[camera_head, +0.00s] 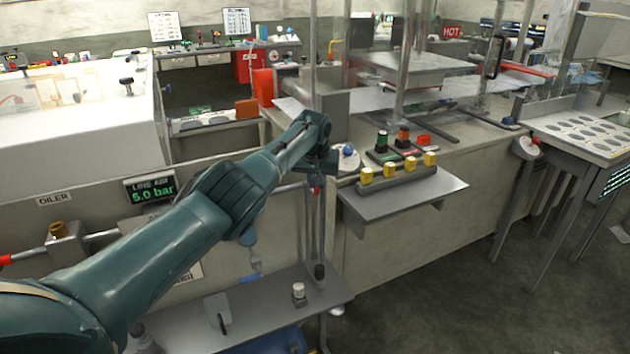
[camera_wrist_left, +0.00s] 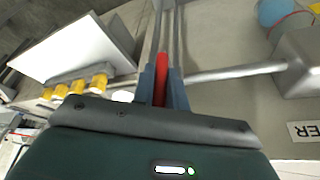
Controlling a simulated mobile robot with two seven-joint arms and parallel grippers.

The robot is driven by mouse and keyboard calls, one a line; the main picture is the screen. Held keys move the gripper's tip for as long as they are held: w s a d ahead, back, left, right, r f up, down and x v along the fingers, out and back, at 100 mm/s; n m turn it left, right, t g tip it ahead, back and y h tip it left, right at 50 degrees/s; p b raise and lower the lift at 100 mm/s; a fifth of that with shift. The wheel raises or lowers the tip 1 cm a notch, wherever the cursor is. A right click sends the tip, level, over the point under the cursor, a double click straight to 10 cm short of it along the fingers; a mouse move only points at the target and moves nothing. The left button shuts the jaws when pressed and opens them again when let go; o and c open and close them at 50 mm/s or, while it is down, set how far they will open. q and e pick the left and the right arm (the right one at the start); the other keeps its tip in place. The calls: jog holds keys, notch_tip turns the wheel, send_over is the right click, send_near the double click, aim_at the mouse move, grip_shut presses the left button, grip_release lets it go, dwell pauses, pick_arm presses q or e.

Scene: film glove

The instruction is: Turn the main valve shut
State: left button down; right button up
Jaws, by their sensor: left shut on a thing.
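My left gripper (camera_head: 317,183) reaches in from the left and points down at the pipework beside the workbench. In the left wrist view its two blue-grey fingers (camera_wrist_left: 163,88) are shut around a red valve handle (camera_wrist_left: 161,82). The handle sits where a horizontal pipe (camera_wrist_left: 235,73) meets upright pipes; the valve body is mostly hidden. A display (camera_head: 151,189) reads "LINE AIR 5.0 bar". My right gripper is in neither view.
A grey shelf (camera_head: 405,202) with several yellow knobs juts out right of the gripper. A lower shelf (camera_head: 265,310) carries a small white-topped part (camera_head: 299,293). An oiler label (camera_head: 54,199) is at the left.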

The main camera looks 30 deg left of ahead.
pick_arm(q)
jog(key=c, duration=1.4)
grip_release()
jog(key=shift+r, duration=0.1)
jog(key=shift+s+d+r+p, duration=0.1)
jog(key=shift+s+r+p, duration=0.05)
jog(key=shift+r+p, duration=0.45)
jog(key=v, duration=1.1)
jog(key=shift+s+r, duration=0.25)
jog(key=shift+r, duration=0.05)
